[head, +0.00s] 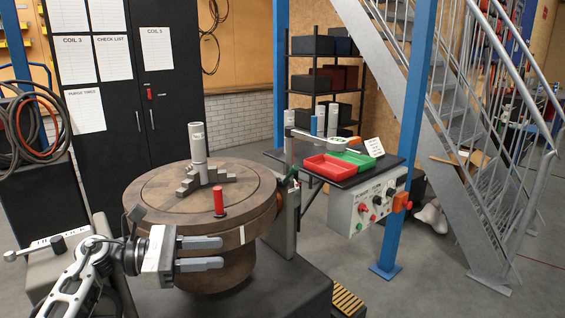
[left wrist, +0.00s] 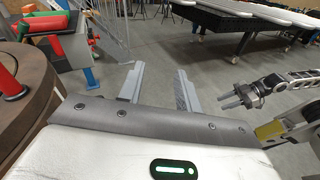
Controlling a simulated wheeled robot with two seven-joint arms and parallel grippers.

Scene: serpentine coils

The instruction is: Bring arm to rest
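My left gripper (head: 222,252) is in front of the round brown turntable (head: 258,200) in the head view, level with its side wall. Its two grey fingers are apart with nothing between them. The left wrist view also shows these fingers (left wrist: 158,85) open and empty over the grey floor. My right gripper (left wrist: 228,97) shows only in the left wrist view, at the right. Its two fingers look apart and nothing shows between them. My right arm is out of the head view.
A red upright cylinder (head: 219,202) and a grey post (head: 197,145) stand on the turntable. Right of it are a red tray (head: 328,168), a green tray (head: 352,158) and a control box (head: 372,208). A blue column (head: 405,150) stands farther right. Open floor lies at the lower right.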

